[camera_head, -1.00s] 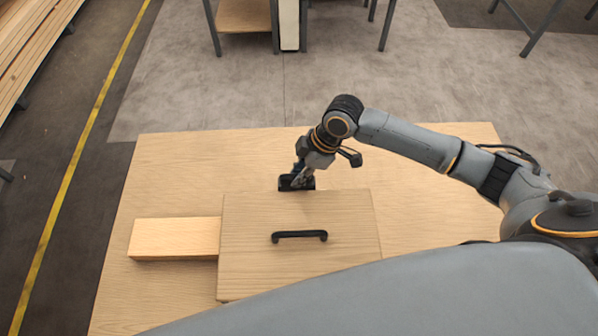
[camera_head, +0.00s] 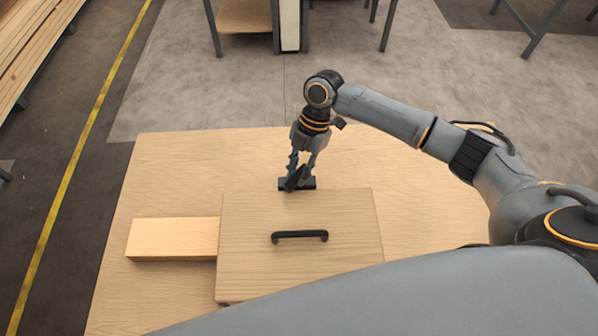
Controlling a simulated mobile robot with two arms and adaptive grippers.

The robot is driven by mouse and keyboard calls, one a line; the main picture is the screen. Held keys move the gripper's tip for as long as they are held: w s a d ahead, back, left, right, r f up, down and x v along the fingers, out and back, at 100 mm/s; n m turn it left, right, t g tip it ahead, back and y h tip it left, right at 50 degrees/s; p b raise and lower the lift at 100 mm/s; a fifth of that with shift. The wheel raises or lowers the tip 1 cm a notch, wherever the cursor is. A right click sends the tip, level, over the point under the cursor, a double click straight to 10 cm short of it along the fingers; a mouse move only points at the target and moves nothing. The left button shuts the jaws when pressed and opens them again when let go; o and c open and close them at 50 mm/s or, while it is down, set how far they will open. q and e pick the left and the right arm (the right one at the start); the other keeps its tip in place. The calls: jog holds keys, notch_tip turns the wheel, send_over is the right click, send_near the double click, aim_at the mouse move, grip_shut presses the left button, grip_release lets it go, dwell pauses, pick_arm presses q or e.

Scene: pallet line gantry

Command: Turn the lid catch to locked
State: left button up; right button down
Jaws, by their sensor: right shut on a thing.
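A wooden box lid (camera_head: 340,265) with a black handle (camera_head: 299,236) lies on the table in front of me. The black lid catch (camera_head: 309,184) sits at the middle of the lid's far edge. My right gripper (camera_head: 296,180) points down at the catch and is shut on its dark lever, which looks tilted. The fingers hide part of the catch, so I cannot tell its exact setting. My left gripper is not in view.
A light wooden block (camera_head: 173,238) lies on the table against the left side of the box. The wooden table (camera_head: 430,215) is clear to the right and behind. Another table frame (camera_head: 245,16) stands beyond on the floor.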

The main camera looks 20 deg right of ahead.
jog(key=n+g+h+b, duration=0.1)
jog(key=n, duration=0.3)
jog(key=shift+w+a+n+b, duration=0.1)
jog(key=shift+w+n+b, duration=0.05)
jog(key=shift+n+b, duration=0.15)
jog(key=shift+a+n+g+h+b, duration=0.1)
jog(key=shift+n+g+h+b, duration=0.5)
jog(key=shift+n, duration=1)
jog(key=shift+t, duration=0.3)
jog(key=c, duration=1.2)
grip_release()
jog(key=v, duration=1.2)
jog(key=shift+a, duration=0.2)
